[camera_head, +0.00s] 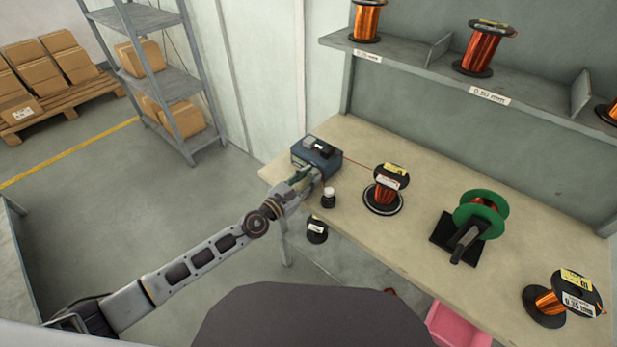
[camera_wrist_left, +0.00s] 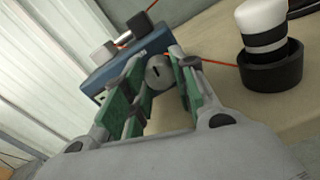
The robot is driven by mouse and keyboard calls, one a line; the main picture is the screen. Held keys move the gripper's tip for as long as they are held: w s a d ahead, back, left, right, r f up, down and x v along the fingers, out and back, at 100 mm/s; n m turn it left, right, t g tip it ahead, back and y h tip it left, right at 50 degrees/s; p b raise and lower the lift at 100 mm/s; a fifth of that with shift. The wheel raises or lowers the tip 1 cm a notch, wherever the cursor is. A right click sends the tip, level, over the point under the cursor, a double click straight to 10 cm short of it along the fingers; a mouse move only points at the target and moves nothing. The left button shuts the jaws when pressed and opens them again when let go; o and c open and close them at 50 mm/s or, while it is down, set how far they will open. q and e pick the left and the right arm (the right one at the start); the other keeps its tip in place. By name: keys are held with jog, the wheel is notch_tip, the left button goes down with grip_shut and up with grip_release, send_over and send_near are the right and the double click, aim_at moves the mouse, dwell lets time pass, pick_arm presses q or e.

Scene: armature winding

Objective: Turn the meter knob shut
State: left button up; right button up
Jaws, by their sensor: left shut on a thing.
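The meter (camera_head: 322,158) is a blue box at the left end of the workbench, with a dark block and a grey block on top. In the left wrist view the meter (camera_wrist_left: 118,66) is at the upper left. Its round grey knob (camera_wrist_left: 157,73), with a short dark mark on its face, sits between the green-padded fingers. My left gripper (camera_head: 313,176) reaches the front of the meter; in the wrist view the gripper (camera_wrist_left: 160,69) is shut on the knob. The knob is hidden in the head view. My right gripper is not in view.
A white-and-black capped item in a black cup (camera_wrist_left: 270,68) stands close right of the gripper. A copper wire spool (camera_head: 386,188), a green winder (camera_head: 481,212) and another spool (camera_head: 562,300) stand along the bench (camera_head: 440,172). A shelf (camera_head: 425,62) with spools is above.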

pick_arm(q)
jog(key=shift+m, duration=0.4)
jog(key=o, duration=1.1)
jog(key=shift+c, duration=0.2)
jog(key=v, duration=1.2)
